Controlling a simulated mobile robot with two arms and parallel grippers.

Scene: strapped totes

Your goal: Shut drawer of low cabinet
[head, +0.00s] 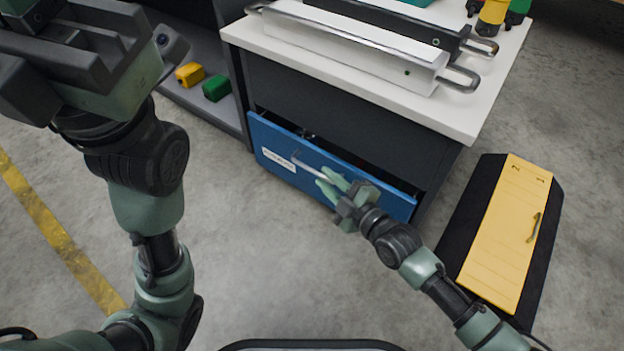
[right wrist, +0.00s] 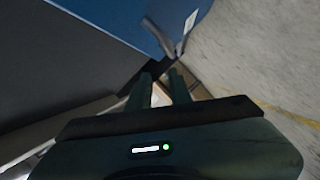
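The low cabinet (head: 345,95) has a white top and dark grey sides. Its blue drawer (head: 375,192) stands partly open, with a dark gap behind its front. The drawer front has a white label and a silver bar handle (head: 308,168). The blue front (right wrist: 120,18) and the handle (right wrist: 158,38) also show in the right wrist view. My right gripper (head: 328,184) is at the handle's right end, its fingers apart with no clear grip on it; contact cannot be told. My left gripper (head: 75,45) is raised at the upper left, far from the drawer, its fingertips unclear.
A black case with a yellow lid (head: 505,235) lies on the floor at the right. Long metal-handled cases (head: 350,45) lie on the cabinet top. Yellow (head: 189,74) and green (head: 216,88) blocks sit on a low shelf at the left. The floor before the drawer is clear.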

